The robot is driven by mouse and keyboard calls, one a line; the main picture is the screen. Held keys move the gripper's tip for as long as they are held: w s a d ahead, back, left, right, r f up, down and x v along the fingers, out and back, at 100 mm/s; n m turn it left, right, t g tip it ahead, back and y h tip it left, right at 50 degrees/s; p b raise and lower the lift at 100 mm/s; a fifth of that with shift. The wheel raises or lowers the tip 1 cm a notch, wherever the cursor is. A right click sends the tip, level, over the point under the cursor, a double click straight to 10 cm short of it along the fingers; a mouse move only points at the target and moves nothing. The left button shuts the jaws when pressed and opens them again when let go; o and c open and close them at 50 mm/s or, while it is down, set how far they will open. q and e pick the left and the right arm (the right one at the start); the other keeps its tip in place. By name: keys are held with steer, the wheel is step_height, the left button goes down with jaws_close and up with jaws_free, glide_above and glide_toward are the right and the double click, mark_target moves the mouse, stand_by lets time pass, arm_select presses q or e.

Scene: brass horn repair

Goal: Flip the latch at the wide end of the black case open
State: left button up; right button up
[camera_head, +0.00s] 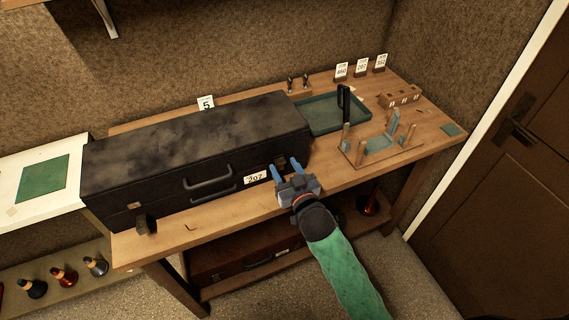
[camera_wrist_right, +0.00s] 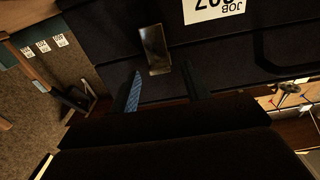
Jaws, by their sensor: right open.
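A small brassy latch (camera_wrist_right: 154,48) shows on the case front in the right wrist view, standing out as a flat plate. In the head view this latch (camera_head: 281,161) is at the right end of the front, beside the paper job tag. Another latch (camera_head: 134,205) is at the left end. My right gripper (camera_head: 286,169) is open and empty, its blue fingers pointing at the case front just below the right latch. Whether they touch is unclear. My left gripper is out of view.
A green tray (camera_head: 335,113) stands behind the case's right end. A dark block (camera_head: 146,224) sits at the front left. A brown case (camera_head: 240,258) lies on the lower shelf.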

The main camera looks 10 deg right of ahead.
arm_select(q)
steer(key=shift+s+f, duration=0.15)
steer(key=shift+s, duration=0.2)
arm_select(e)
steer(key=shift+w+a, duration=0.15)
steer(key=shift+w, duration=0.25)
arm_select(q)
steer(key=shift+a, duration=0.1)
arm_select(e)
steer(key=shift+c, duration=0.2)
steer(key=c, duration=0.9)
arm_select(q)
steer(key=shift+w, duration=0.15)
arm_select(e)
steer(key=shift+c, duration=0.2)
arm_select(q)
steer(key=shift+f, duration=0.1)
arm_select(e)
steer(key=shift+f, duration=0.1)
